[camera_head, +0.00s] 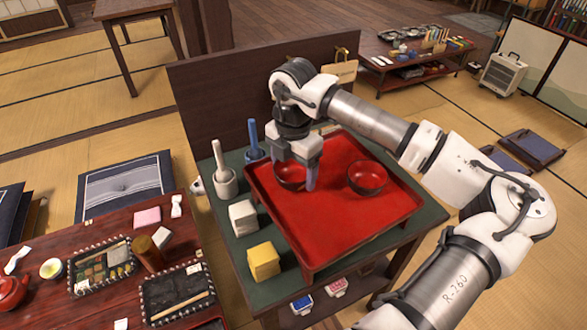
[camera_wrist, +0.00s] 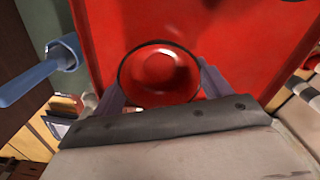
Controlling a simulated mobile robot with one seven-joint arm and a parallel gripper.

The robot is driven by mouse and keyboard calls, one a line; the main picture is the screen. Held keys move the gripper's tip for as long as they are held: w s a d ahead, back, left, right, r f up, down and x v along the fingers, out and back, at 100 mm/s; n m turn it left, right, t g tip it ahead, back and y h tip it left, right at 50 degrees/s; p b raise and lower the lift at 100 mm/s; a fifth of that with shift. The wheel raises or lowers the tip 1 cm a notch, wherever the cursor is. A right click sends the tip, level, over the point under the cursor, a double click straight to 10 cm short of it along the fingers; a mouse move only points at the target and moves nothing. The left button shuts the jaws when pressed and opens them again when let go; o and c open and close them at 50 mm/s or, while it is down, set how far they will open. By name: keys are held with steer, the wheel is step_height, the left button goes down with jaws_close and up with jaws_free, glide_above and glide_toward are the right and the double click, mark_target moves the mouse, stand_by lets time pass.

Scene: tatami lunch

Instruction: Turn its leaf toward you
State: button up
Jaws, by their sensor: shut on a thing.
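A dark-rimmed red bowl (camera_head: 288,174) stands at the far left part of the red tray (camera_head: 335,235). My gripper (camera_head: 297,172) reaches down over it with its fingers on either side. In the wrist view the same bowl (camera_wrist: 160,70) sits upright between the two fingers of my gripper (camera_wrist: 162,84), which is shut on its sides. I look down into its empty, shiny red inside. No leaf mark shows on it in either view; its outer wall is mostly hidden. A second red bowl (camera_head: 367,177) stands on the tray to the right, apart from my gripper.
The tray stands on a green-topped stand (camera_head: 233,262) with a dark back panel (camera_head: 215,95). Blue (camera_head: 254,145) and white (camera_head: 223,178) upright-handled things, a white block (camera_head: 243,217) and yellow block (camera_head: 263,261) line its left. The tray's front is clear.

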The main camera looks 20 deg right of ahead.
steer(key=shift+f+b, duration=0.25)
steer(key=shift+b, duration=0.05)
stand_by(0.5)
steer(key=o, duration=1)
steer(key=shift+o, duration=0.2)
steer(key=shift+r, duration=0.15)
steer(key=shift+r+p, duration=1.05)
steer(key=shift+r, duration=1.35)
